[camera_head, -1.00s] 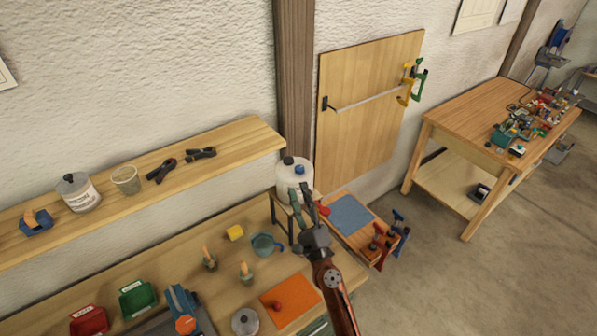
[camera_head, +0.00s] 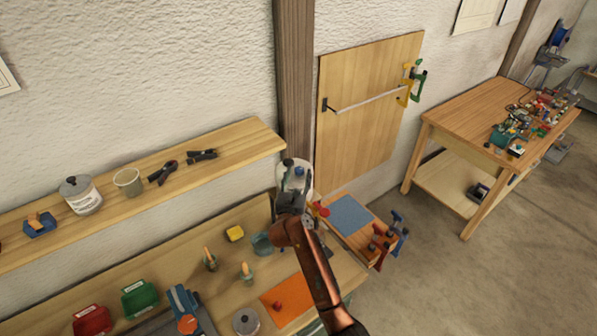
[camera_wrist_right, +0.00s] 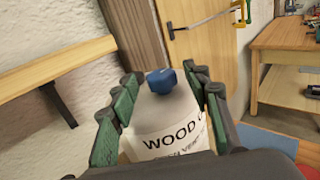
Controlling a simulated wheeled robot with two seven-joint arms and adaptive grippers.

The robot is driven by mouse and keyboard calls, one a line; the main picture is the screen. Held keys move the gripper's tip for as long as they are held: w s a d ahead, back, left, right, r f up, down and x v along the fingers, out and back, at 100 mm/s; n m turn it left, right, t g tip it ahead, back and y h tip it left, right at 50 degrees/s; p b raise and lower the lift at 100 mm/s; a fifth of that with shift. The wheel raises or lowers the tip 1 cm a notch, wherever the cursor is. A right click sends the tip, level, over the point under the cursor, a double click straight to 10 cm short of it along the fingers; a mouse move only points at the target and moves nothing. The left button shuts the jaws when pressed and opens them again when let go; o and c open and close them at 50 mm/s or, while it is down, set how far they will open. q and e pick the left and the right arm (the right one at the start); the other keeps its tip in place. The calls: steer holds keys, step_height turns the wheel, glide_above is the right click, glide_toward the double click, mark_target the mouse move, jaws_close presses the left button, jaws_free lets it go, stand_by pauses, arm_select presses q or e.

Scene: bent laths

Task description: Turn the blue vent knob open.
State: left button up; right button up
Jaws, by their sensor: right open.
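The blue vent knob (camera_wrist_right: 160,81) sits on top of a white container (camera_wrist_right: 172,128) with black lettering starting "WOOD". My right gripper (camera_wrist_right: 163,92) is open, with green-padded fingers on both sides of the container's top. The knob stands between and a little beyond the fingertips in the wrist picture; I cannot tell whether any finger touches the container. In the head view my right gripper (camera_head: 290,188) covers the container's lower part. My left gripper is out of view.
The wall shelf (camera_head: 235,148) with clamps and tins ends left of the container. A blue mat (camera_head: 350,215) and red-and-blue clamps (camera_head: 385,240) lie to the right.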

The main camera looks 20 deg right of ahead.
steer(key=shift+w+d, duration=0.3)
steer(key=shift+w, duration=0.25)
steer(key=shift+c, duration=0.7)
